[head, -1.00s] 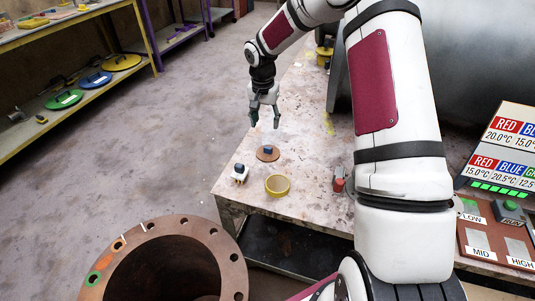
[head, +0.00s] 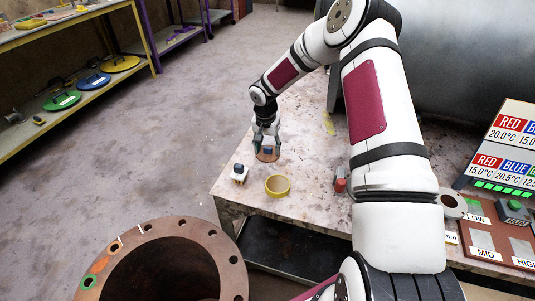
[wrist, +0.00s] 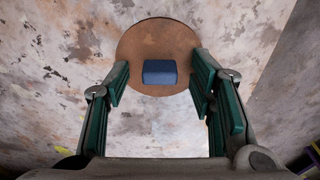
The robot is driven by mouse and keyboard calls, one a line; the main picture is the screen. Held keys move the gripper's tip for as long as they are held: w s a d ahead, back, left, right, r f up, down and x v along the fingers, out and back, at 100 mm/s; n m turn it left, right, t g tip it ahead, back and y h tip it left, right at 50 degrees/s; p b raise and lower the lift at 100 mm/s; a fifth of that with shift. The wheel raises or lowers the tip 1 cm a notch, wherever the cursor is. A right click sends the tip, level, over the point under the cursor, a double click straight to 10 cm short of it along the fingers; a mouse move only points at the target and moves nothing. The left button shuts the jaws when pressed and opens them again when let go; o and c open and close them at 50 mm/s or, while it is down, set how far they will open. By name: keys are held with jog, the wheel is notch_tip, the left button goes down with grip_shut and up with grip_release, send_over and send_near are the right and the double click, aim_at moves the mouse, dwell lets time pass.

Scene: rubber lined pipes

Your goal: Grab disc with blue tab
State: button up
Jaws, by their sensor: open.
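The disc (wrist: 158,38) is a flat brown round plate lying on the worn table. In the head view the disc (head: 268,157) and the tab (head: 268,151) are partly hidden behind my gripper. My gripper (head: 267,146) is open and empty, pointing down just over the disc. In the wrist view the green-padded fingers of my gripper (wrist: 159,92) stand apart on either side, with the tab between and slightly ahead of them. I see no finger touching the tab.
A yellow ring (head: 278,186) and a small white block with a dark top (head: 239,174) lie near the table's (head: 310,200) front edge. A red-topped item (head: 340,184) stands to the right. A large flanged pipe (head: 170,255) is in front, below.

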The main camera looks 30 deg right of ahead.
jog(key=shift+c, duration=0.2)
grip_shut()
